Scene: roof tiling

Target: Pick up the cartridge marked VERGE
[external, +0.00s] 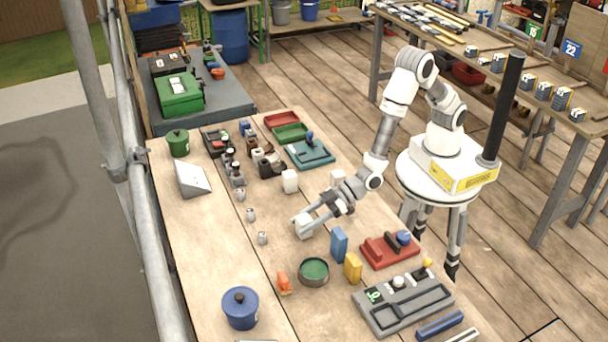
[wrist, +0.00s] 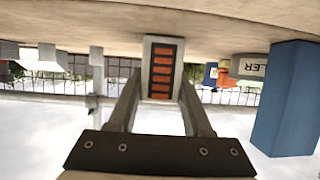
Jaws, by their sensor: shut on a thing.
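My gripper (external: 300,229) is low over the middle of the workbench. It is shut on a pale cartridge (external: 305,224). In the wrist view my gripper's fingers (wrist: 162,88) stand on both sides of the cartridge (wrist: 163,66), which shows a dark face with a column of orange bars. No VERGE marking is readable on it. I cannot tell whether it touches the bench. Another pale block (external: 290,181) stands farther back, and one more (external: 337,178) is partly behind my arm.
A blue block (external: 339,244) stands close to the right of my gripper, also large in the wrist view (wrist: 287,100). A yellow block (external: 353,267), a green round tin (external: 314,271) and an orange item (external: 284,283) are nearer. Small grey jars (external: 251,215) stand left.

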